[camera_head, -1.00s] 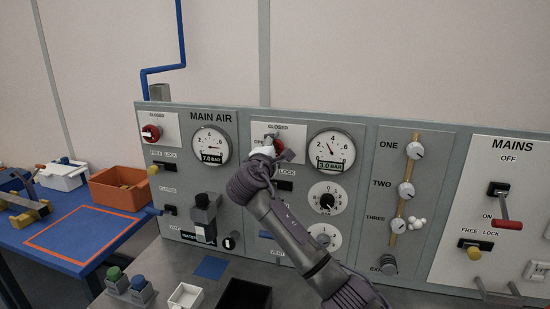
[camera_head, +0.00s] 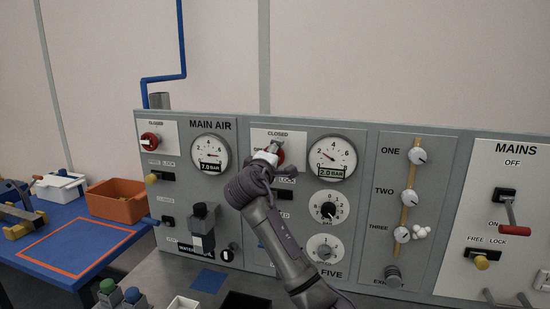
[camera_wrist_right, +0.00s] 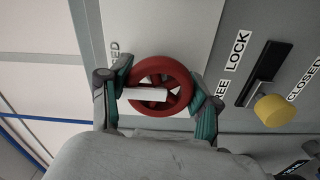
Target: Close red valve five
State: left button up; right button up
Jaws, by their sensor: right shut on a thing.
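The red valve (camera_wrist_right: 180,74) is a round red wheel with a white bar across it, on the panel section marked FIVE. In the wrist view the white bar points left. In the head view the red valve (camera_head: 280,156) sits under a CLOSED label and is partly hidden by my gripper. My right gripper (camera_head: 270,155) is shut on its rim. In the wrist view the right gripper (camera_wrist_right: 160,92) has one finger on each side of the wheel. My left gripper is not in view.
A gauge (camera_head: 332,156) right of the valve reads 2.0 BAR. Another red valve (camera_head: 150,141) is on the MAIN AIR section at left. A yellow knob (camera_wrist_right: 275,109) stands out beside FREE LOCK. A red-handled mains lever (camera_head: 515,229) is at right.

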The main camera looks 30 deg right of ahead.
jog(key=shift+f, duration=0.15)
jog(key=o, duration=1.2)
jog(key=shift+c, duration=0.2)
jog(key=v, duration=1.2)
